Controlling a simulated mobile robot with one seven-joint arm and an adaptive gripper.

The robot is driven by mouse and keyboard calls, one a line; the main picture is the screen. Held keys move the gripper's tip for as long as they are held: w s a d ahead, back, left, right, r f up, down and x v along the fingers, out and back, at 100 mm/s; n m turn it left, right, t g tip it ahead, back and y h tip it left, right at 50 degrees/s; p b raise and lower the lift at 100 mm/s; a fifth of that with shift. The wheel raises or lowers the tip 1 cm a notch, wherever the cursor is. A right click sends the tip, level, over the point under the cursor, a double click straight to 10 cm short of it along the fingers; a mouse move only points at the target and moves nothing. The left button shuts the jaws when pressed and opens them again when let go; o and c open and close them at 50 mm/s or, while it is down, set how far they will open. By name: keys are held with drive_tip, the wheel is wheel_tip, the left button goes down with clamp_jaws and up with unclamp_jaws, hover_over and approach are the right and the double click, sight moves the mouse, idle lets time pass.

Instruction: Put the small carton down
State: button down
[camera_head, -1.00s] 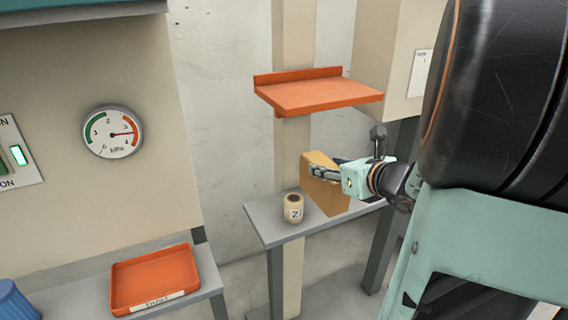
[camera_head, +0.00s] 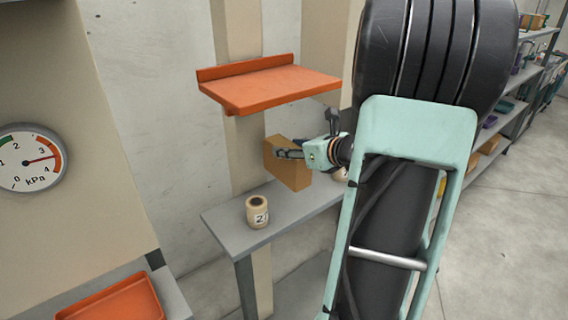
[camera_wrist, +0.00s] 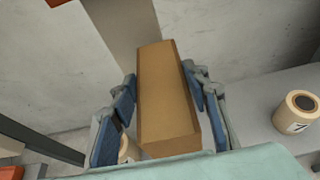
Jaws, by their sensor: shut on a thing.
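The small carton (camera_head: 290,165) is a plain brown box, upright. My gripper (camera_head: 290,153) is shut on it. In the head view it appears a little above the grey table (camera_head: 232,233), though the gap under it is hard to judge. In the wrist view the carton (camera_wrist: 165,95) stands between the two blue-padded fingers of my gripper (camera_wrist: 168,100), one on each side.
A cream roll (camera_head: 257,212) with a number label stands near the table's left end. Another roll (camera_head: 340,174) is partly hidden behind my arm. An orange shelf (camera_head: 270,88) juts from the column above the carton. Bare tabletop lies between the rolls.

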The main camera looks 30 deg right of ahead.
drive_tip(key=w+d+f+b, duration=0.2)
drive_tip(key=d+f+b, duration=0.3)
drive_tip(key=f, duration=0.4)
drive_tip(key=shift+f, duration=0.2)
drive_tip(key=c, duration=1.1)
unclamp_jaws()
drive_tip(key=shift+r, duration=0.1)
drive_tip(key=v, duration=1.2)
